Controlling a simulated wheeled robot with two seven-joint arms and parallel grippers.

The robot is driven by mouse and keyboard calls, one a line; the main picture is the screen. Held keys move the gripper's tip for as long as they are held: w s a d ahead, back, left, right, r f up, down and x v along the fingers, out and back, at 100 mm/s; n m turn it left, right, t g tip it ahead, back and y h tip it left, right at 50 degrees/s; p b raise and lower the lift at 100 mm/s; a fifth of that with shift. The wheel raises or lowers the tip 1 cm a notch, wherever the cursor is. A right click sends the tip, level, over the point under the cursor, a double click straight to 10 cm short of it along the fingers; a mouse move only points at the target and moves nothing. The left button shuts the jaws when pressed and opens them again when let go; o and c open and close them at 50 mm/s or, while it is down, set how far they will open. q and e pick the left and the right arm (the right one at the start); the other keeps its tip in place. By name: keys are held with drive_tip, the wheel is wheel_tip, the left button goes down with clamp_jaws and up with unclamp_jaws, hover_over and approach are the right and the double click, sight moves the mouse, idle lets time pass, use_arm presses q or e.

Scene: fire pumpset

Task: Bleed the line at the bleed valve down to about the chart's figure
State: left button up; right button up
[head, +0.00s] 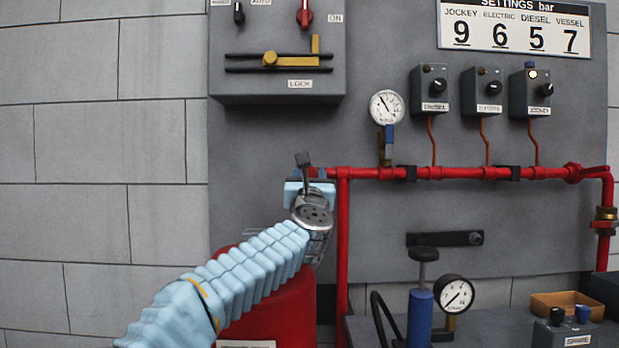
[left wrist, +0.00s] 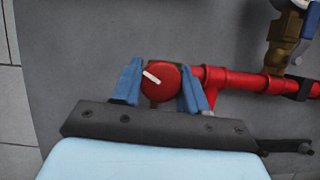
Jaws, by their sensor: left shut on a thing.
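The bleed valve has a round red knob (left wrist: 161,84) with a white mark, at the left end of the red pipe (head: 450,172). My left gripper (head: 318,175) is shut on this knob, with one blue finger on each side in the left wrist view (left wrist: 160,86). In the head view the gripper hides the knob. The line gauge (head: 387,107) stands above the pipe, its needle pointing up and left; its figures are too small to read. The settings chart (head: 515,28) reads jockey 9, electric 6, diesel 5, vessel 7. My right gripper is out of view.
Three switch boxes hang above the pipe; the rightmost box (head: 530,93) has a lit lamp. A control panel (head: 277,55) is at upper left. A red vessel (head: 280,305) stands below my left arm. A blue hand pump (head: 420,315) and second gauge (head: 454,294) stand lower right.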

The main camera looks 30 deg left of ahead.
use_arm(q)
drive_tip(key=m+h, duration=0.2)
drive_tip(key=m, duration=0.2)
drive_tip(key=shift+r+t, duration=0.1)
drive_tip(key=shift+t, duration=0.3)
drive_tip(key=m+h+p, duration=0.1)
drive_tip(key=m+h, duration=0.1)
drive_tip(key=m, duration=0.2)
drive_tip(key=shift+r, duration=0.1)
drive_tip(key=m+h+p, duration=0.1)
drive_tip(key=m+p, duration=0.1)
drive_tip(key=m+h+p, duration=0.1)
drive_tip(key=m+p, duration=0.1)
drive_tip(key=m, duration=0.1)
drive_tip(key=shift+r+m+h, duration=0.15)
drive_tip(key=shift+m+h, duration=0.15)
drive_tip(key=shift+f+m+g+h+p, duration=0.2)
drive_tip(key=shift+m+g+h+p, duration=0.2)
drive_tip(key=shift+m+p, duration=1.05)
drive_tip(key=shift+f, duration=0.1)
drive_tip(key=o, duration=1)
